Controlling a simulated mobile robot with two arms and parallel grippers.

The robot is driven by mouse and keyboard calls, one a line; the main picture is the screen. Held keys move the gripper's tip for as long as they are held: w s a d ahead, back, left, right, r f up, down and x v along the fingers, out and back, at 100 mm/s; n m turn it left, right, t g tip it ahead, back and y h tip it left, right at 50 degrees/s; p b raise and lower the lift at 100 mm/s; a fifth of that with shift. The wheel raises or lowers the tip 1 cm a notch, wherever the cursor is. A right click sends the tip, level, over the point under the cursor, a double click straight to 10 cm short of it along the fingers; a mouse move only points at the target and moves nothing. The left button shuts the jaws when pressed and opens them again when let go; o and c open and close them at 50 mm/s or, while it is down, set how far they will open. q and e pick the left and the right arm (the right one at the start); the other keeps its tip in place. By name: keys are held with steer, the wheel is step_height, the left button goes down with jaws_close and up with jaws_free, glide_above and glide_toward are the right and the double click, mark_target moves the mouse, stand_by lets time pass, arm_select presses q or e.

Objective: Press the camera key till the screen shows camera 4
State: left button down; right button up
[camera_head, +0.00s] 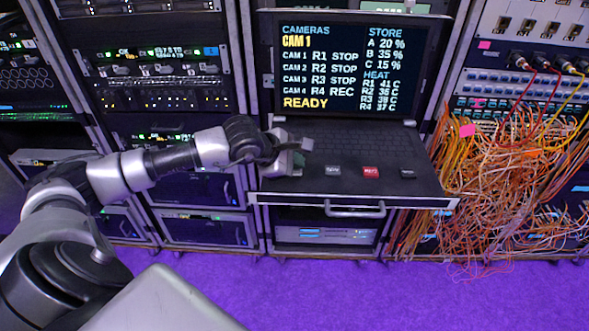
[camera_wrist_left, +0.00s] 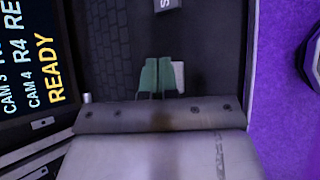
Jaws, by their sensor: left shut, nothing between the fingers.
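The screen (camera_head: 345,65) stands above a pull-out keyboard drawer (camera_head: 360,140). It reads CAM 1 in yellow under CAMERAS and READY at the bottom; CAM 4 is listed as R4 REC. My left gripper (camera_head: 298,160) is shut and empty at the drawer's left part. In the left wrist view its green fingertips (camera_wrist_left: 162,76) are together over a pale grey key (camera_wrist_left: 180,77), which they partly hide. I cannot tell whether they touch it or read its label. To its right are a grey key (camera_head: 333,171), a red key (camera_head: 371,172) and a dark grey key (camera_head: 408,173).
A drawer handle (camera_head: 355,210) juts out at the front. Tangled orange and red cables (camera_head: 500,190) hang at the right. Equipment racks (camera_head: 150,80) stand at the left. The purple floor (camera_head: 330,290) in front is clear.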

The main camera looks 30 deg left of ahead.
mark_target(295, 171)
arm_select(q)
steer(key=shift+f, duration=0.15)
stand_by(0.4)
steer(key=shift+r, duration=0.85)
steer(key=shift+r+p, duration=1.1)
steer(key=shift+r, duration=1.45)
stand_by(1.5)
